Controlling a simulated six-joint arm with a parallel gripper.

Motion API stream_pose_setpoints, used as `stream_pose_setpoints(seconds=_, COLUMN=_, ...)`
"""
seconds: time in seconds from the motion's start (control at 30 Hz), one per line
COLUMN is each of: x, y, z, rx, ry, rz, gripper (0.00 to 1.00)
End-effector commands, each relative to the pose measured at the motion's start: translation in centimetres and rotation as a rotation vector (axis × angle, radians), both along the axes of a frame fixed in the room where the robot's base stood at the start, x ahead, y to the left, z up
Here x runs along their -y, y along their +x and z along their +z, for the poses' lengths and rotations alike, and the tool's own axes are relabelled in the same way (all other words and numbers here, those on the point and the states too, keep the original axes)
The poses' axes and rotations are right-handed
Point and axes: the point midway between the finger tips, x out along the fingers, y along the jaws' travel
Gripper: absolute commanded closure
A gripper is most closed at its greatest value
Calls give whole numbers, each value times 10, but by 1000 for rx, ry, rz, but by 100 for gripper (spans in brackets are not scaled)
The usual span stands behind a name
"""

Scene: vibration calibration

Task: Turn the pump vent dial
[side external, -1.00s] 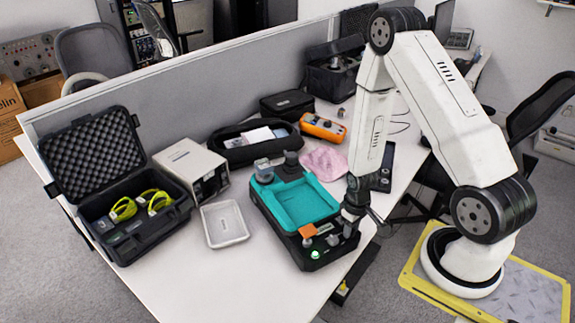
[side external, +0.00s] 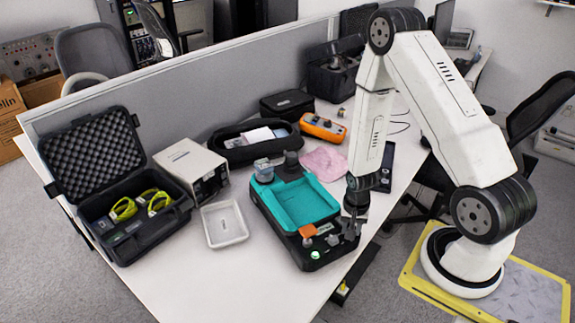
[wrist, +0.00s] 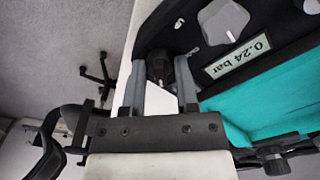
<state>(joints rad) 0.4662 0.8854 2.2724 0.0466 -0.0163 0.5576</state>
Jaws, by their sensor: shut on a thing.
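My gripper (side external: 352,228) points down at the pump's front right corner. In the wrist view, my gripper's fingers (wrist: 160,80) stand on either side of a small dark knob (wrist: 158,66), apparently the vent dial, and are shut on it. In the side view the gripper hides this knob. A larger grey knob (wrist: 224,20) sits beside it, apart from the fingers.
A white tray (side external: 241,235) and an open black case (side external: 105,246) with yellow-green items lie left of the pump. A pink cloth (side external: 324,160) and an orange meter (side external: 323,127) lie behind it. The table's front edge is close to the gripper. The front left tabletop is clear.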

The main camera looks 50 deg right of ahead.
Motion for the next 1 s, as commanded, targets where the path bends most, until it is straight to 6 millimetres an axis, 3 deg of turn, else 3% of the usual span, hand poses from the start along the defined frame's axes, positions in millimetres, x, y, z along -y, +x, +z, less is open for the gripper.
stream_pose_setpoints(seconds=0.3, x=0, y=0, z=0, rx=0, ry=1, rz=-107, gripper=100)
stream_pose_setpoints(seconds=0.7, x=0, y=0, z=0, rx=-1, ry=0, rz=-116, gripper=100)
stream_pose_setpoints(seconds=0.73, x=0, y=0, z=0, rx=-1, ry=0, rz=-116, gripper=59)
stream_pose_setpoints(seconds=0.83, x=0, y=0, z=0, rx=-1, ry=0, rz=-116, gripper=27)
stream_pose_setpoints(seconds=1.0, x=0, y=0, z=0, rx=0, ry=0, rz=-115, gripper=27)
